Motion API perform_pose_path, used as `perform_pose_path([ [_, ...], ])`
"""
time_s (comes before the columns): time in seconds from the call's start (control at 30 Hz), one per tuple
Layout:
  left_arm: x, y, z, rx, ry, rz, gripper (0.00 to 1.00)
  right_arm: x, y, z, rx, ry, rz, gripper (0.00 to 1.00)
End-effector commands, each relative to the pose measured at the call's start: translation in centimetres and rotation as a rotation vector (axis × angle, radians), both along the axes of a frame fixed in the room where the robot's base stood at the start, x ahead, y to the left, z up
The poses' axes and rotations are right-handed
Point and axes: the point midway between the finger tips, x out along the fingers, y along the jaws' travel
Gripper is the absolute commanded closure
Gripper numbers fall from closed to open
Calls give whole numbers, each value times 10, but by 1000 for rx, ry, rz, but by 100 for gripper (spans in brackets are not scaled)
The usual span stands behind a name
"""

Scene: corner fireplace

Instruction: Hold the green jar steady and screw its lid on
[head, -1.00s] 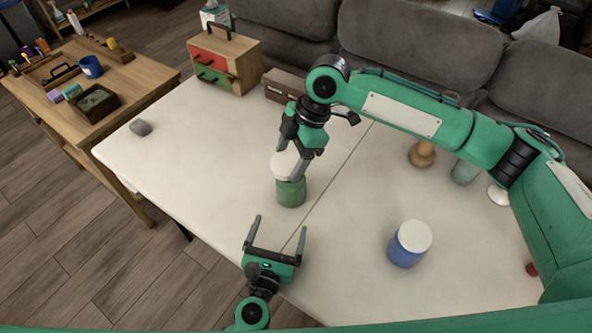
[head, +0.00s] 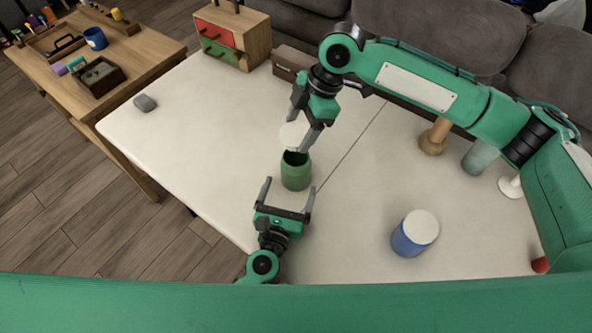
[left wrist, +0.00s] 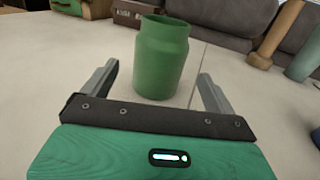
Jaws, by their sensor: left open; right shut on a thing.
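The green jar (head: 296,173) stands upright on the white table with its mouth uncovered. It also shows in the left wrist view (left wrist: 162,58), beyond and between my left fingers. My right gripper (head: 304,130) is shut on the white lid (head: 293,136) and holds it above and slightly behind the jar's mouth, apart from it. My left gripper (head: 288,198) is open and empty, low in front of the jar, with its fingertips pointing toward the jar. In the left wrist view it (left wrist: 158,85) is not touching the jar.
A blue jar with a white lid (head: 415,234) stands at the right. A wooden piece (head: 435,137), a pale glass (head: 480,157) and a white stand (head: 511,187) are under my right arm. A drawer box (head: 233,40) stands behind. The table's left part is clear.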

Motion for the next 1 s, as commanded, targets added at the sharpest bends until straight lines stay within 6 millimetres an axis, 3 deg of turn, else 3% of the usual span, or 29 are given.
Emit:
perform_pose_path([
  [0.2, 44, -11, 1, -2, -3, 1, 9, 0, 0, 0, 0, 0, 0, 53],
  [0.4, 72, -19, 1, 0, -2, 1, 9, 0, 0, 0, 0, 0, 0, 53],
  [0.6, 85, -22, 0, 0, -1, 0, 9, 0, 0, 0, 0, 0, 0, 53],
  [0.93, 87, -23, 0, 0, 0, 0, 9, 0, 0, 0, 0, 0, 0, 53],
  [1.0, 87, -23, 0, 0, 0, 0, 23, 0, 0, 0, 0, 0, 0, 53],
])
